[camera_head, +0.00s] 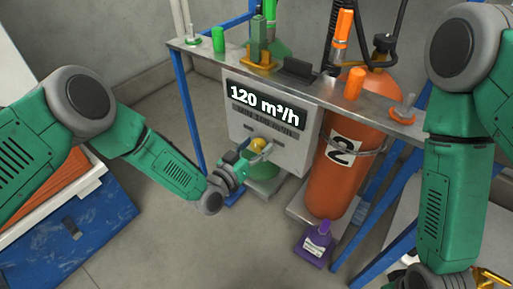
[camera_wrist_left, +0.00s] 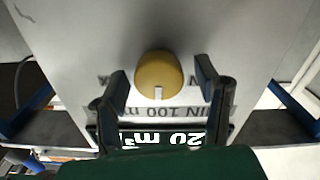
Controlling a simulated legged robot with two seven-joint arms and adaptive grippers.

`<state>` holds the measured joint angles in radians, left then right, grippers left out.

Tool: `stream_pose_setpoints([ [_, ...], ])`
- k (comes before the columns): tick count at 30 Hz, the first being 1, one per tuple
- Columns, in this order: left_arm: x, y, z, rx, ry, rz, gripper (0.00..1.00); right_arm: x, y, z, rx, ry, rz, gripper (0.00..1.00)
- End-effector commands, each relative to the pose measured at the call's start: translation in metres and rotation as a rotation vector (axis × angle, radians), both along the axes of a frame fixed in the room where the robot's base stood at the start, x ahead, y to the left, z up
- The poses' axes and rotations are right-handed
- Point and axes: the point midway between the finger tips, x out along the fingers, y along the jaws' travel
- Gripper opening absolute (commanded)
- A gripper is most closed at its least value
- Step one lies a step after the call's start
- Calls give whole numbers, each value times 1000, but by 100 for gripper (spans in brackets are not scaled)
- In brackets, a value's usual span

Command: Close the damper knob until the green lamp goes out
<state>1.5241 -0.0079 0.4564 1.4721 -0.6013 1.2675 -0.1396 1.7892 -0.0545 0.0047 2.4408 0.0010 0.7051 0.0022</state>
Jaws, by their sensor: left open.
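The round yellow damper knob (camera_head: 259,145) sits on the front of a grey panel box (camera_head: 290,150). In the left wrist view the knob (camera_wrist_left: 158,70) has a white pointer mark on its lower edge. My left gripper (camera_head: 246,155) is at the knob; in the wrist view its open fingers (camera_wrist_left: 160,85) stand on either side with gaps to the knob. The display (camera_head: 264,104) above the knob reads 120 m³/h. I cannot tell which, if any, of the green items is the lamp. My right arm leaves the bottom right edge, its gripper out of sight.
A metal bench (camera_head: 200,51) carries a green cylinder (camera_head: 218,40) and orange fittings (camera_head: 356,82). A blue crate (camera_head: 100,225) is at lower left. Floor left of the panel is clear.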

Motion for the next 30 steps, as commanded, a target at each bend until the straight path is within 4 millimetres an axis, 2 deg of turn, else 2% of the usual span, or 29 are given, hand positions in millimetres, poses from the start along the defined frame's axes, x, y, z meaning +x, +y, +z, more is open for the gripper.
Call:
stream_pose_setpoints([
  [7,1,-1,0,0,0,0,57,0,0,0,0,0,0,57],
  [8,1,-1,0,0,0,0,54,0,0,0,0,0,0,57],
  [9,1,-1,0,0,0,0,40,0,0,0,0,0,0,57],
  [12,1,-1,0,0,0,0,7,0,0,0,0,0,0,57],
  [17,1,0,0,-8,6,1,8,0,0,-1,0,0,0,57],
  [25,2,1,-2,-180,131,2,8,0,0,-8,0,0,0,57],
  [30,2,1,-1,-214,157,1,8,0,0,-8,0,0,0,57],
])
